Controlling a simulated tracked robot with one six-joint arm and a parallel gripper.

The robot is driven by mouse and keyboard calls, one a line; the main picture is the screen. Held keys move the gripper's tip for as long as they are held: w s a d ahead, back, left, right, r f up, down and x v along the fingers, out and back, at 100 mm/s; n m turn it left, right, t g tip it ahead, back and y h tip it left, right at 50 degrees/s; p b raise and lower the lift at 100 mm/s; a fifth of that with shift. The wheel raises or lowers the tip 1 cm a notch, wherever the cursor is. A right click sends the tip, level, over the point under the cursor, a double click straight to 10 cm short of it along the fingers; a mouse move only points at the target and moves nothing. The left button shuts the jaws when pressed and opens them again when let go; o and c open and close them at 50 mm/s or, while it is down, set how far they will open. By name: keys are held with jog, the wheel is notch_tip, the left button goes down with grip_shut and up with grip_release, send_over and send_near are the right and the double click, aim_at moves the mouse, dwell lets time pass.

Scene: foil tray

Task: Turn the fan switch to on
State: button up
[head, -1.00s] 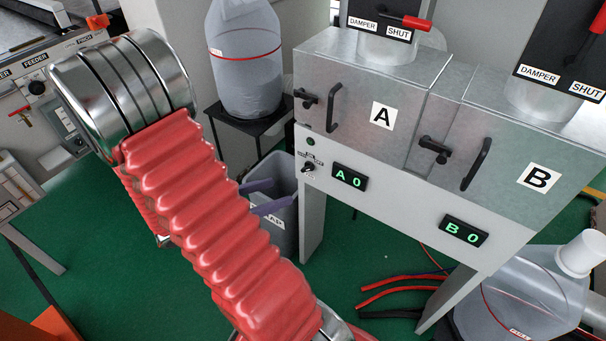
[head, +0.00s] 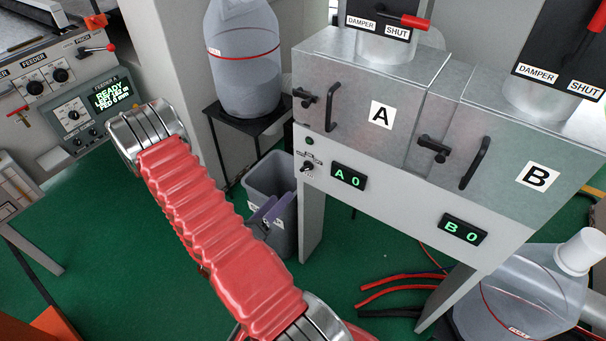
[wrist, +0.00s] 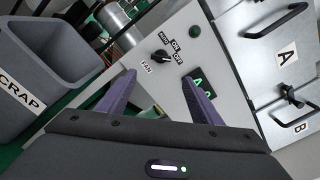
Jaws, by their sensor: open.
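The fan switch (head: 308,166) is a small dark knob on the white front panel, at the left under door A in the head view. In the wrist view the fan switch (wrist: 160,57) sits among the labels FAN, AUTO, ON and OFF; I cannot tell surely which label its pointer faces. My gripper (wrist: 159,80) is open, its two purple fingers apart and empty, with the switch showing beyond the gap between the tips. In the head view my gripper (head: 272,208) is lower left of the switch, in front of the grey bin, partly hidden by my red-sleeved arm.
A green lamp (wrist: 195,32) and the green A display (head: 349,177) are near the switch. The grey scrap bin (wrist: 52,62) stands left of the panel. Doors A (head: 350,95) and B (head: 520,160) have protruding handles and latches.

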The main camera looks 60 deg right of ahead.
aim_at(307, 167)
jog(key=shift+d, duration=0.1)
jog(key=d, duration=0.4)
jog(key=s+d, duration=0.1)
jog(key=d, duration=0.4)
jog(key=s+d, duration=0.1)
jog(key=d, duration=0.3)
jog(key=shift+d, duration=0.2)
dwell(0.3)
jog(key=shift+c, duration=0.6)
jog(key=c, duration=0.9)
